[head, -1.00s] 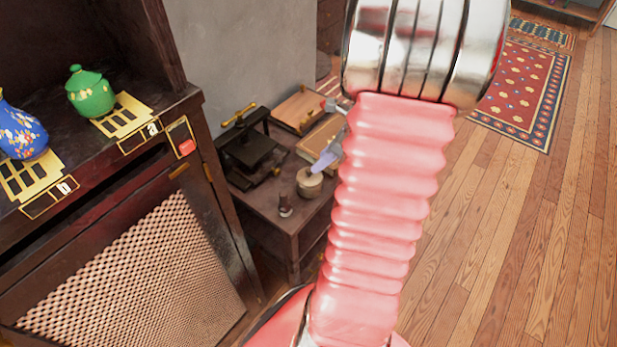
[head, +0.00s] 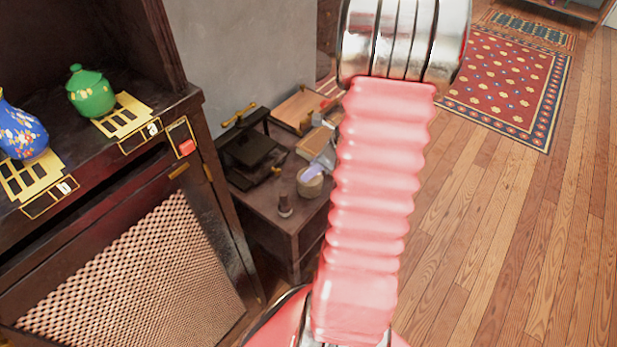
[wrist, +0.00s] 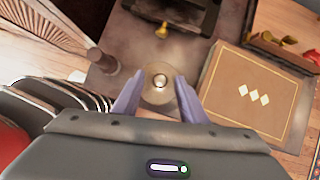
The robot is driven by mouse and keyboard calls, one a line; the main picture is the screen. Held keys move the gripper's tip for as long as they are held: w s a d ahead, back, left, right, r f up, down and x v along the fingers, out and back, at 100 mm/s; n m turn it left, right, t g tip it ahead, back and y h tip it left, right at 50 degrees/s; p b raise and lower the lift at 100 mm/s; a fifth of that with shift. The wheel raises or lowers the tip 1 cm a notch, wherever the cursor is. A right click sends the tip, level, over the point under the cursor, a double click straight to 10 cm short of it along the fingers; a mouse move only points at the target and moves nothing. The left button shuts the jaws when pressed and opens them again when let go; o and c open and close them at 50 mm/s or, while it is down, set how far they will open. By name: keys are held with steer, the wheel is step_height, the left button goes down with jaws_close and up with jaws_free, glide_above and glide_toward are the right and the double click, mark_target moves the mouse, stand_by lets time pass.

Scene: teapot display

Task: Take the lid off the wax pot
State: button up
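The wax pot (head: 311,189) is a small, pale round pot on the dark side table. Its round lid (wrist: 152,97) with a small shiny knob (wrist: 160,81) shows from above in the wrist view. My gripper (wrist: 159,76) is open, with one purple finger on each side of the lid and knob. I cannot tell whether the fingers touch the lid. In the head view my gripper (head: 313,171) is over the pot, and my arm hides part of the table.
A black press (head: 250,150) stands left of the pot, and a small stamp-like object (head: 285,205) is in front. A brown book with white diamonds (wrist: 255,92) lies to the right in the wrist view. A cabinet (head: 215,190) holds green and blue pots at left.

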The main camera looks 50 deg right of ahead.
steer(key=shift+f, duration=0.1)
steer(key=shift+c, duration=0.3)
jaws_close()
stand_by(0.4)
